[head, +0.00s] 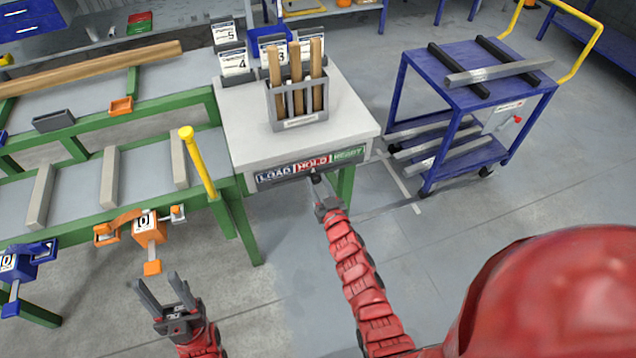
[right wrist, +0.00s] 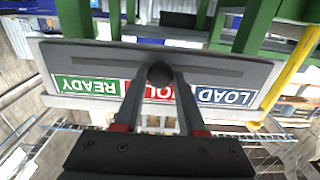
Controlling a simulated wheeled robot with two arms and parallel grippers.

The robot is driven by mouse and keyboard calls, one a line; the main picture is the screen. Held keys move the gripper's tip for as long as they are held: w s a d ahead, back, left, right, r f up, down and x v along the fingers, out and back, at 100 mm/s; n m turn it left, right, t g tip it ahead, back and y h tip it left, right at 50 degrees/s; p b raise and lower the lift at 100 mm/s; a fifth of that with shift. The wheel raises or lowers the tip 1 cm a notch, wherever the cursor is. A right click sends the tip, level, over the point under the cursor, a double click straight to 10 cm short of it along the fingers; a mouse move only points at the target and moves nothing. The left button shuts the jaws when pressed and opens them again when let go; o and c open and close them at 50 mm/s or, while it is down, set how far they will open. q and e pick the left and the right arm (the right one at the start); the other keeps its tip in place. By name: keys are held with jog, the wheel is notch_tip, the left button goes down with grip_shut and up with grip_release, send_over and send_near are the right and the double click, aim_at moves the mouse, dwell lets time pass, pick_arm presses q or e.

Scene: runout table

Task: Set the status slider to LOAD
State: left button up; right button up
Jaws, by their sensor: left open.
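The status strip on the front of the grey-topped table has a blue LOAD field (head: 275,172), a red HOLD field (head: 313,163) and a green READY field (head: 349,154). The dark slider knob (head: 315,178) stands at HOLD. In the upside-down right wrist view, the knob (right wrist: 161,74) covers part of HOLD, with LOAD (right wrist: 225,96) at right and READY (right wrist: 87,86) at left. My right gripper (head: 318,190) has its fingers on both sides of the knob, apparently closed on it. My left gripper (head: 163,289) is open and empty, low and left of the table.
A grey holder (head: 298,112) with wooden strips stands on the table (head: 240,122). A yellow post (head: 198,163) rises at its left, beside the green-framed runout table (head: 110,240). An orange clamp (head: 148,228) is near my left gripper. A blue cart (head: 470,95) stands right. Floor in front is clear.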

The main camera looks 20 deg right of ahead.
grip_shut()
dwell(1.0)
